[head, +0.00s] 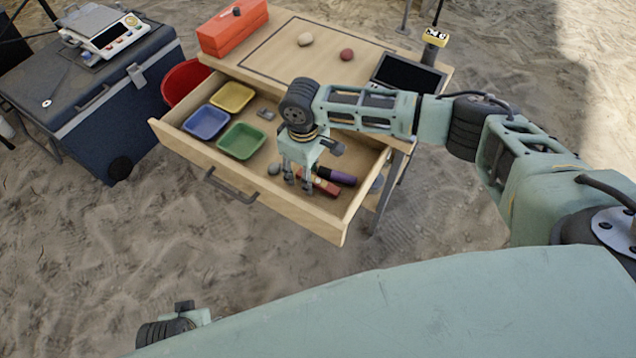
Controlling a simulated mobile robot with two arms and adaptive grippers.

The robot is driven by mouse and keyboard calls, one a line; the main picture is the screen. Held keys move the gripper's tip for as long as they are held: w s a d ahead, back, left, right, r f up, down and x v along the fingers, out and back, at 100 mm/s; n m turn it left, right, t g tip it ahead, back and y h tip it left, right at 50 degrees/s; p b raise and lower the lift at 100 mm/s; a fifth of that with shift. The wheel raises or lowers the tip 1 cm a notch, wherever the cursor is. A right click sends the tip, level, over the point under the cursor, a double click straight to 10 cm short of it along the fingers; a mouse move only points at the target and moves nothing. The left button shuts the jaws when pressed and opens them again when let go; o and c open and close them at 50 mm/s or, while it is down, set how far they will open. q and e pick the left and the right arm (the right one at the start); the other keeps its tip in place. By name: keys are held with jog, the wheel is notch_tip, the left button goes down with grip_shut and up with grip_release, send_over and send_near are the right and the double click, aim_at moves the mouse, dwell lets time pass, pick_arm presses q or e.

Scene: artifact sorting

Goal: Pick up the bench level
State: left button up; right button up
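A red bar-shaped tool (325,187), which looks like the bench level, lies in the open wooden drawer, toward its front right corner. My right gripper (300,187) points down into the drawer at the left end of this tool. Its fingers look apart, and part of the tool is hidden behind them. I cannot tell whether the fingertips touch it. The tool appears to rest on the drawer bottom. Only a dark part of my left arm shows at the bottom left; my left gripper is out of view.
The drawer (245,195) also holds a purple-and-black cylinder (337,176), a grey stone (273,169), a small grey piece (265,114), and yellow (232,97), blue (206,122) and green (241,141) trays. A red toolbox (232,30), two stones and a dark screen (408,74) stand on the table.

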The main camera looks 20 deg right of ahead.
jog(key=shift+c, duration=0.3)
grip_shut()
jog(key=shift+r, duration=0.1)
